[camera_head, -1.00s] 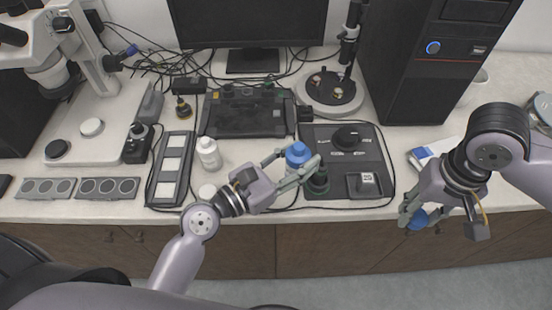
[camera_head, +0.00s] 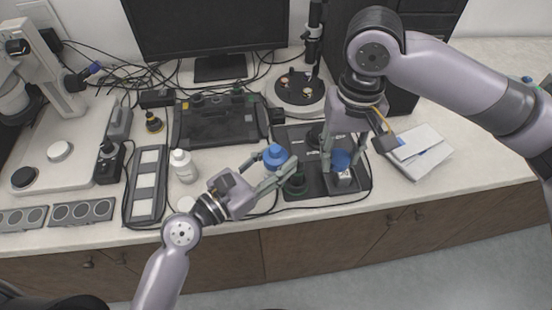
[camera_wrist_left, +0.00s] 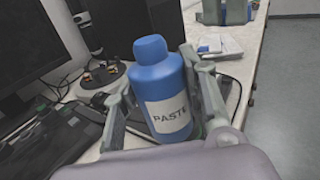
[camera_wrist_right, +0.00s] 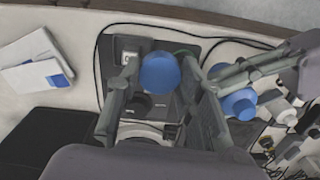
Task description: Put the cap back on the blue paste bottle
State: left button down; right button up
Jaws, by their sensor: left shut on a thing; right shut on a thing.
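The blue paste bottle (camera_head: 275,178) is held upright in my left gripper (camera_head: 278,172), just above or on the bench by the dark press panel; I cannot tell which. In the left wrist view the bottle (camera_wrist_left: 165,100) shows its PASTE label and a narrower blue top between the fingers. My right gripper (camera_head: 343,163) is shut on a round blue cap (camera_head: 341,160), right of the bottle and apart from it. The cap (camera_wrist_right: 160,72) also shows between the fingers in the right wrist view, with the bottle (camera_wrist_right: 240,104) to its right.
A dark panel (camera_head: 314,192) lies beneath the right gripper. A white bottle (camera_head: 182,166) is further left. Papers (camera_head: 422,160) lie to the right. Black cables run along the front edge.

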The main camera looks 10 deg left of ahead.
notch_tip(320, 180, up, 8)
jog(key=n, duration=0.2)
send_over(276, 149)
jog(key=shift+a+f, duration=0.1)
jog(key=shift+f, duration=0.15)
jog(key=shift+f, duration=1.9)
jog(key=shift+s, duration=0.1)
jog(key=shift+f, duration=0.85)
jog(key=shift+f, duration=0.6)
